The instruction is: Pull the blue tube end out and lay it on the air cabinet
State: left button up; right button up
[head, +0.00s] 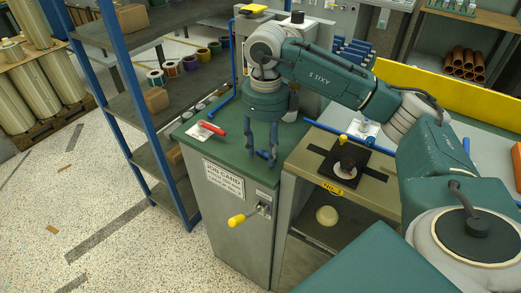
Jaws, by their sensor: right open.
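The cabinet (225,160) has a green top and a JOB CARD label on its grey front; I take it as the air cabinet. Another blue line (322,128) runs from behind the cabinet to a small yellow-topped fitting (344,137) on the right. I cannot tell which holds the tube end. My left gripper is out of view.
A red-handled tool (212,127) lies on the cabinet's left part. A blue-posted shelf (130,125) stands on the left.

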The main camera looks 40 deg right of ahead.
jog(key=shift+r, duration=0.1)
notch_tip(320, 180, up, 12)
dwell(0.5)
dwell(0.4)
